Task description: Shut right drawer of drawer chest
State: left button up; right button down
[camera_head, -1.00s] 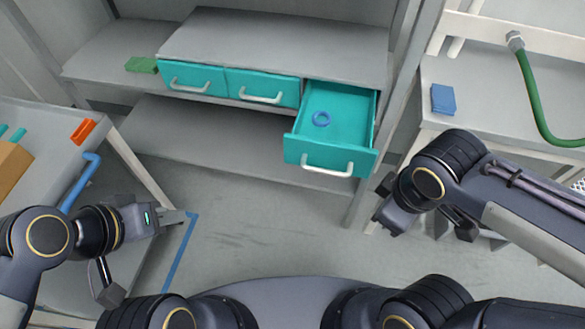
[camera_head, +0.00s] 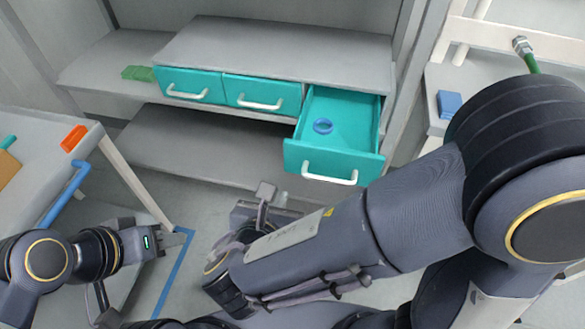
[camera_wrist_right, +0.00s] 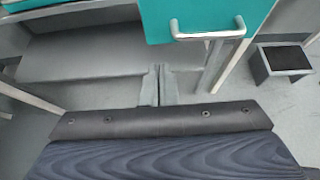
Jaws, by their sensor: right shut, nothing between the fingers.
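The chest's right drawer (camera_head: 305,155) is teal and pulled out, with a white bar handle (camera_head: 330,177) on its front. The middle drawer (camera_head: 262,92) and left drawer (camera_head: 190,84) sit flush in the grey drawer chest (camera_head: 270,48). My right gripper (camera_head: 266,192) is shut and empty, in front of and below the chest, left of the open drawer's handle. In the right wrist view its fingers (camera_wrist_right: 159,86) are together, apart from the drawer handle (camera_wrist_right: 207,32). My left gripper (camera_head: 184,236) is low at the left, away from the chest; its jaw opening is unclear.
A green item (camera_head: 138,73) lies on the shelf left of the chest. An orange item (camera_head: 74,138) is on the left table. A blue block (camera_head: 449,104) is on the right bench, partly behind my right arm. A dark-topped stool (camera_wrist_right: 283,60) stands on the floor.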

send_near(296, 162)
notch_tip(296, 162, down, 3)
jog(key=w, duration=0.2)
jog(key=w+d, duration=0.1)
jog(key=shift+w+f+b, duration=0.15)
jog(key=shift+w+b, duration=0.15)
jog(key=shift+w, duration=0.05)
jog(key=shift+w+d, duration=0.2)
jog(key=shift+w, duration=0.6)
jog(key=w+d, duration=0.1)
jog(key=w, duration=0.5)
jog(key=w+d, duration=0.2)
jog(key=w, duration=0.4)
jog(key=w+d, duration=0.2)
jog(key=w, duration=0.4)
jog(key=shift+w+d+b, duration=0.25)
jog(key=shift+w+b, duration=0.05)
jog(key=shift+w, duration=0.2)
jog(key=shift+w+d, duration=0.1)
jog(key=shift+d, duration=0.05)
jog(key=shift+r, duration=0.25)
